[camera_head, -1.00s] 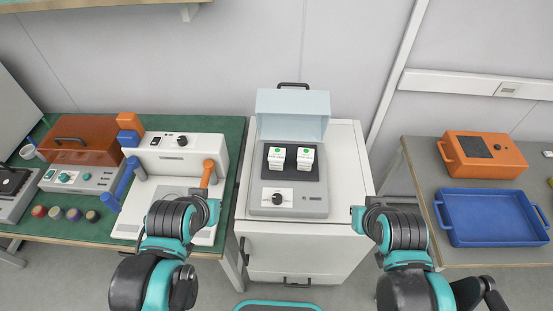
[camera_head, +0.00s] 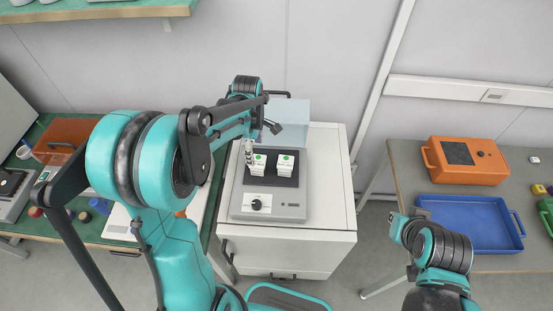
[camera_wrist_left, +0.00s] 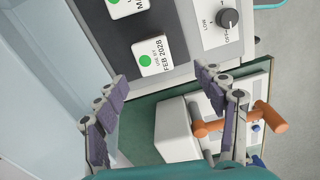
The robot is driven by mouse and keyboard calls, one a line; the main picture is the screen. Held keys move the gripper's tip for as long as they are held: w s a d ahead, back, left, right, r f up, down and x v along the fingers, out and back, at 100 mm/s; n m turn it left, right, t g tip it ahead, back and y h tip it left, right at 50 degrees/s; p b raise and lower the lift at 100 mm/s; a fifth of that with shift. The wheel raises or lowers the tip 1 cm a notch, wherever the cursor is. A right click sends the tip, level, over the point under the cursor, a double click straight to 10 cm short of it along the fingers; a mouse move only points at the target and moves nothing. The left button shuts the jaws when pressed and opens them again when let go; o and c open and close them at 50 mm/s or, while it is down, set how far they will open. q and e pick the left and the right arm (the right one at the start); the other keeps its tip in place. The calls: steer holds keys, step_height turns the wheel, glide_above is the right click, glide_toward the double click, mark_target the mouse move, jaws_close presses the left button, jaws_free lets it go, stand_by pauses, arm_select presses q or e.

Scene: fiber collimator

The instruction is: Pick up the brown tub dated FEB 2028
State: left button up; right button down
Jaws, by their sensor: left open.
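Two small white-labelled tubs with green dots stand on the dark plate of a grey instrument (camera_head: 268,207). The wrist view reads FEB 2028 on the nearer tub (camera_wrist_left: 153,58), which matches the left one (camera_head: 258,168) in the head view. No brown shows on it. The other tub (camera_head: 287,164) has its label cut off in the wrist view (camera_wrist_left: 126,6). My left gripper (camera_wrist_left: 160,95) is open and empty, its fingers apart short of the FEB 2028 tub. In the head view it (camera_head: 249,151) is beside that tub, partly hidden. My right gripper (camera_head: 408,228) is at the right, its jaws unclear.
The instrument's raised pale blue lid (camera_head: 292,112) stands behind the tubs. It sits on a white cabinet (camera_head: 325,215). A blue tray (camera_head: 468,222) and an orange box (camera_head: 466,160) are on the right table. The left green bench is largely hidden by my arm.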

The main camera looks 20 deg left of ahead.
mark_target(258, 160)
arm_select(q)
steer(key=shift+w+f, duration=0.25)
steer(key=shift+w, duration=0.05)
steer(key=shift+d+f+n, duration=0.1)
steer(key=shift+f+n, duration=0.15)
steer(key=shift+n, duration=0.05)
steer(key=f, duration=0.2)
steer(key=f+b, duration=0.1)
steer(key=f, duration=0.2)
steer(key=f+b, duration=0.1)
steer(key=f, duration=0.1)
steer(key=shift+w+f, duration=0.3)
steer(key=shift+w, duration=0.1)
steer(key=shift+r, duration=0.1)
steer(key=c, duration=1.3)
